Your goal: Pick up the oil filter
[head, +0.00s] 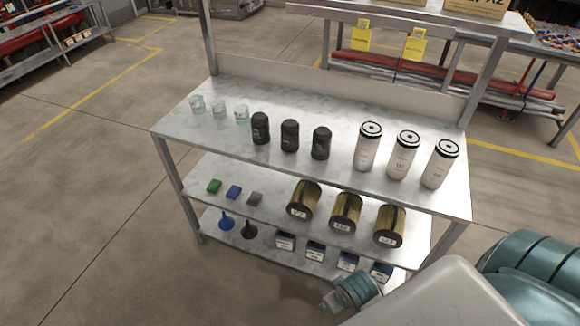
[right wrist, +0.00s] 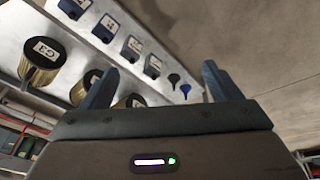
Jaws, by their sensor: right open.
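Several kinds of filter-like cylinders stand on the shelf unit, and I cannot tell which is named the oil filter. Three short black canisters (head: 290,136) stand mid-top shelf. Three taller white canisters with black-ringed tops (head: 403,156) stand at its right end. Three gold cylinders with dark ends and white labels (head: 346,212) lie on the middle shelf; one gold cylinder (right wrist: 42,68) shows at left in the right wrist view. My right gripper (right wrist: 158,86) is open, its blue fingers wide apart, with nothing seen held between them. My left gripper is not in view.
The metal shelf unit (head: 205,123) has three levels and upright posts. Three clear cups (head: 219,110) stand at top left. Small coloured blocks (head: 233,192) lie below. Floor is clear at left.

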